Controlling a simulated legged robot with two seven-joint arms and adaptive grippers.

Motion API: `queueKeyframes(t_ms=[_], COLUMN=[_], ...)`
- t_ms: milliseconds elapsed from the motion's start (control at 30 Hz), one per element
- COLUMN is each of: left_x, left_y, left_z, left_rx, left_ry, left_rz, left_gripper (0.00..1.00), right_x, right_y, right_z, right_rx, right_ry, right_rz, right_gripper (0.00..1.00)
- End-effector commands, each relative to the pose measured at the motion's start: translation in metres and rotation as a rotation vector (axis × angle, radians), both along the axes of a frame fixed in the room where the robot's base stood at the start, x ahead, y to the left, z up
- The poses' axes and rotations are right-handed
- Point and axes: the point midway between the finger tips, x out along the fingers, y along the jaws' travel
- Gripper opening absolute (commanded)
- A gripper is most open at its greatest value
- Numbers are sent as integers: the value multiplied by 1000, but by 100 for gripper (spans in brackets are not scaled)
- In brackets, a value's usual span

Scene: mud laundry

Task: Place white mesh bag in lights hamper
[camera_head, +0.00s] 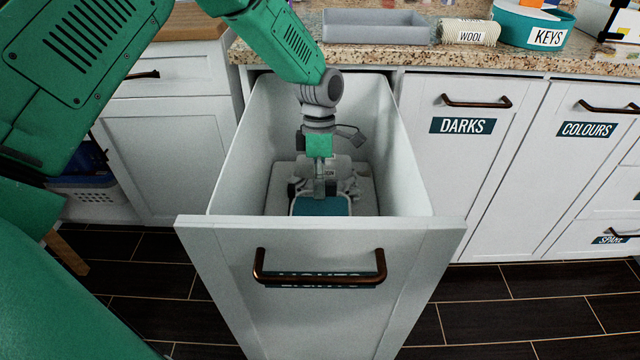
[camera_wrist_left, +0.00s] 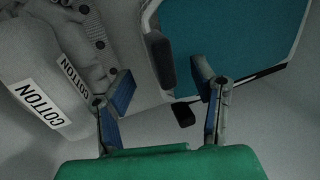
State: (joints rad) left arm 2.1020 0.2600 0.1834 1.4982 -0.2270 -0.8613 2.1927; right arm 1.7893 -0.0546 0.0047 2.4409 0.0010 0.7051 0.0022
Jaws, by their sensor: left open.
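The lights hamper (camera_head: 320,240) is a white pull-out drawer standing open, its label partly hidden behind the bronze handle. My left gripper (camera_head: 319,185) points down inside it and is open; its blue-padded fingers also show in the left wrist view (camera_wrist_left: 162,78). Whitish fabric with COTTON tags (camera_wrist_left: 35,95) lies on the left in that view, apart from the fingers. I cannot tell whether it is the white mesh bag. A flat teal item (camera_wrist_left: 240,40) with a pale rim lies beyond the fingers; it also shows in the head view (camera_head: 320,207). My right gripper is not in view.
The drawer walls stand close around my left arm. A granite counter (camera_head: 500,60) behind holds a grey tray (camera_head: 375,27), a WOOL roll (camera_head: 468,32) and a teal KEYS bowl (camera_head: 530,25). The DARKS (camera_head: 470,180) and COLOURS (camera_head: 570,170) fronts are shut.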

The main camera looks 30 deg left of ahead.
Motion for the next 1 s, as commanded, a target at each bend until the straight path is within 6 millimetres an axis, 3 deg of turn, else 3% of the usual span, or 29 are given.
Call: queueKeyframes(t_ms=[500,700,1000], left_x=[23,26,27], left_y=[13,16,16], left_z=[96,113,114], left_rx=[2,0,-1], left_ry=[-3,0,0], left_rz=[0,0,0], left_gripper=[52,52,52], right_x=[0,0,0], right_y=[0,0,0], right_z=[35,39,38], right_rx=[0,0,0], right_ry=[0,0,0], right_rz=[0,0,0], right_gripper=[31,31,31])
